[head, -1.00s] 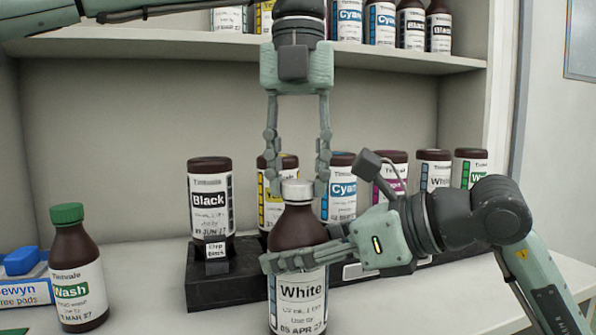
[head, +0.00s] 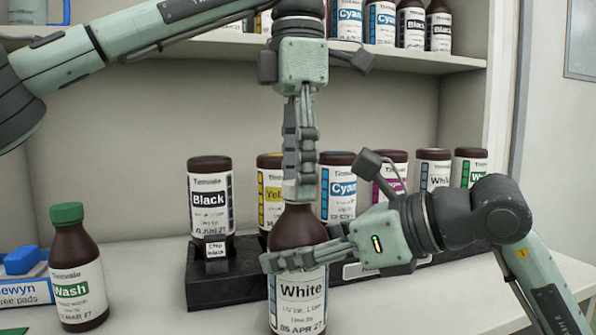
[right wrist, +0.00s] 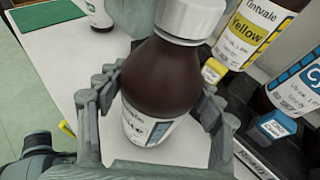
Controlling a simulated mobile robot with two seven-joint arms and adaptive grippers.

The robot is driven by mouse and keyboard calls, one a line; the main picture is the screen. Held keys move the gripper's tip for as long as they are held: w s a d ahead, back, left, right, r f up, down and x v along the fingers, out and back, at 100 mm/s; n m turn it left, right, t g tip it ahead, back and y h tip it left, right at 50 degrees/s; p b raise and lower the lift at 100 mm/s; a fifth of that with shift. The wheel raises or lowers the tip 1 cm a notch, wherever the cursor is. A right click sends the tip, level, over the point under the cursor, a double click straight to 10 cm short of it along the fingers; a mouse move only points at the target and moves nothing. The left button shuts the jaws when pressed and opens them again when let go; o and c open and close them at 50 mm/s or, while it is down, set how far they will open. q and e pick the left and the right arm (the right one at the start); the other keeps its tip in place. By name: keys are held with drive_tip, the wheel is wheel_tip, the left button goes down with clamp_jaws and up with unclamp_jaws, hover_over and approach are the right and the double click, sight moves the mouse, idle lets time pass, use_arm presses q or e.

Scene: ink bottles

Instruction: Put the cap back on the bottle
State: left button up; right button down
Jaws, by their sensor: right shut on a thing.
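The dark brown bottle labelled White (head: 297,231) stands upright at the front of the counter; the right wrist view also shows this bottle (right wrist: 160,75). My right gripper (head: 270,263) is shut around its body from the right. The white cap (right wrist: 190,18) sits on top of the bottle in the right wrist view; how tightly it is seated I cannot tell.
A black rack (head: 215,288) behind holds several ink bottles, including Black (head: 209,200) and Cyan (head: 338,185). A green-capped Wash bottle (head: 76,270) stands at left beside a blue-and-white box (head: 25,275). A shelf (head: 400,58) with more bottles spans above.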

use_arm(q)
drive_tip(key=shift+r, duration=2.25)
drive_tip(key=shift+c, duration=0.4)
wheel_tip(320, 180, up, 4)
drive_tip(key=n, duration=0.5)
drive_tip(key=shift+f+n, duration=0.25)
drive_tip(key=shift+n, duration=0.05)
drive_tip(key=shift+f, duration=0.1)
drive_tip(key=shift+f, duration=3.95)
